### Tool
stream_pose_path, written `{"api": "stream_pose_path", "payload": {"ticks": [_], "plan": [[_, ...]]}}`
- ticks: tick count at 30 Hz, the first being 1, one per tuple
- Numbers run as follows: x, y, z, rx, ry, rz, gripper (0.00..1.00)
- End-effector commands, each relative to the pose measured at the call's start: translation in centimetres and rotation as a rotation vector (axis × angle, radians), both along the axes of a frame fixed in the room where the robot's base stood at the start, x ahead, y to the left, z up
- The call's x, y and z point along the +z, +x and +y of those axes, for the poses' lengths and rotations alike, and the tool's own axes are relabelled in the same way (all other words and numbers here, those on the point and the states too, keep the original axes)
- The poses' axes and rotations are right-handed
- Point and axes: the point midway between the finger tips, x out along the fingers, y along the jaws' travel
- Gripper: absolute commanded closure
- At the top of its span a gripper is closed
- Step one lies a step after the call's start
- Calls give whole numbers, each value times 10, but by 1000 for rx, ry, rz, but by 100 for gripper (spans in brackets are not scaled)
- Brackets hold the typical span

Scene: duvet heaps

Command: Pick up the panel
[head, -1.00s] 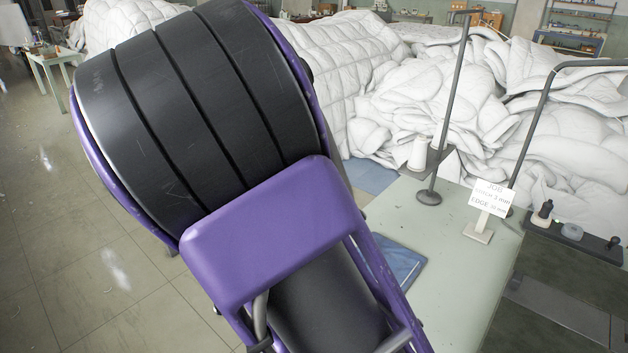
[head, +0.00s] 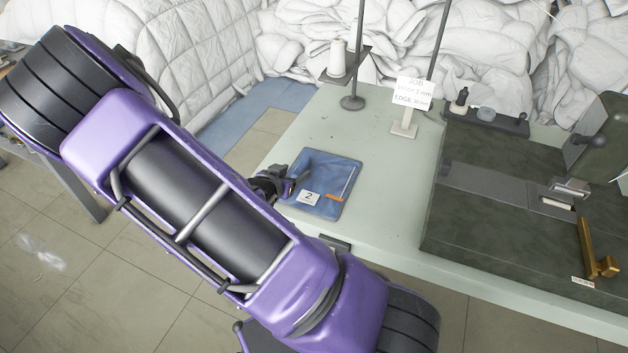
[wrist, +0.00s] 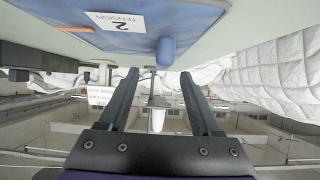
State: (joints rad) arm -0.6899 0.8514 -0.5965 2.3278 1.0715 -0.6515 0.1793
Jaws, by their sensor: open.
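The panel (head: 325,178) is a flat blue piece with a white label reading 2 and an orange strip, lying on the pale green table (head: 385,160) near its left front edge. In the wrist view the panel (wrist: 190,20) is upside down across the top, its label reading 2 TENSION, with a rounded blue tab (wrist: 166,52) sticking out. My gripper (head: 291,180) is at the panel's left edge in the head view. In the wrist view my gripper (wrist: 158,74) is open, with nothing between its fingers. Whether it touches the panel cannot be told.
A sewing machine (head: 600,140) stands on a dark bed at the right. A job sign (head: 413,95), a thread cone (head: 338,60) and a stand pole (head: 357,50) stand behind the panel. White duvet heaps (head: 480,50) fill the back. Table around the panel is clear.

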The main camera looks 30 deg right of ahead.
Motion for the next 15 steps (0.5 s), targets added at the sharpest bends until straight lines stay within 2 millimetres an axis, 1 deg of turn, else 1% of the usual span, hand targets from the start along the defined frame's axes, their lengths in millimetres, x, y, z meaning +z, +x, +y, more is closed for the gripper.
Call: {"api": "stream_pose_path", "payload": {"ticks": [1, 8, 12, 15], "plan": [[-4, 3, -5, -2, 0, 0, 35], [-12, 12, -15, -1, -1, 0, 35], [-25, 25, -27, -2, -1, 0, 35], [-31, 33, -36, -2, -1, 1, 35]]}}
